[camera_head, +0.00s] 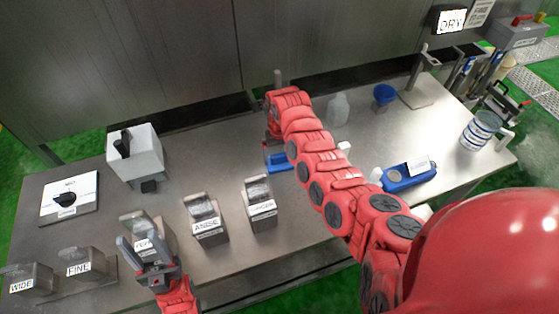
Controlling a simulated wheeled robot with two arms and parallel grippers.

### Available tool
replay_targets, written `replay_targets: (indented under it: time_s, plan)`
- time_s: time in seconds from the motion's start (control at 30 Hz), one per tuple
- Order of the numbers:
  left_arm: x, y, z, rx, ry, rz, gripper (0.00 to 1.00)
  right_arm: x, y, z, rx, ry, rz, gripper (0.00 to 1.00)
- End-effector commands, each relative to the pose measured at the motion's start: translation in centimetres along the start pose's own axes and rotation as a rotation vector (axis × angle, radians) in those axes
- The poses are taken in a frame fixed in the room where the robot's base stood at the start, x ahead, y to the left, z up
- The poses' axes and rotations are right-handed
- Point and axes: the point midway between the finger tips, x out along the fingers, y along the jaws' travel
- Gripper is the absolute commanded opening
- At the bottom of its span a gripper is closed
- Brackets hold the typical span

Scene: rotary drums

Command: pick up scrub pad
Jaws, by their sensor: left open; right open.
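A blue block-like object (280,161) lies on the steel table near the middle, partly hidden by my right arm. It may be the scrub pad, but I cannot tell for sure. My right arm reaches in from the right and bends down beside it. My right gripper (268,147) is open but mostly hidden at the left end of the blue object; I cannot tell whether they touch. My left gripper (146,243) is open and empty, in front of a labelled metal bin at the front left.
Labelled bins (207,222) (261,206) stand along the front. A white box (135,158) stands at the back left. A blue tray (408,179), a white bottle (339,110), a blue cup (384,95) and a tub (480,131) are to the right. Table between box and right arm is clear.

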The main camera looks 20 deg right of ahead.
Motion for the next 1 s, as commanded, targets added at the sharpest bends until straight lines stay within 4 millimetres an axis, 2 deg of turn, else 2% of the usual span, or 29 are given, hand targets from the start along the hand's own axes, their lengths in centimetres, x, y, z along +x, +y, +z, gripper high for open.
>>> replay_targets:
  time_s: [0.1,0.53,0.57,0.83,1.0]
  plan:
    - [-0.03,0.00,0.00,0.000,0.000,0.000,0.50,0.00,0.00,-0.01,0.000,0.000,0.000,0.98]
    - [-0.03,0.00,0.00,0.000,0.000,0.000,0.50,-0.02,0.01,-0.02,0.000,0.001,0.000,0.21]
    - [-0.03,0.00,0.00,0.000,0.000,0.000,0.50,-0.02,0.00,-0.02,0.000,0.001,0.000,0.18]
    - [-0.12,0.01,0.02,0.000,0.000,0.000,0.50,-0.11,0.00,-0.05,0.000,0.001,0.000,0.18]
    - [-0.63,0.03,0.11,0.000,0.000,0.000,0.50,-0.89,-0.02,-0.16,-0.001,0.004,0.000,0.18]
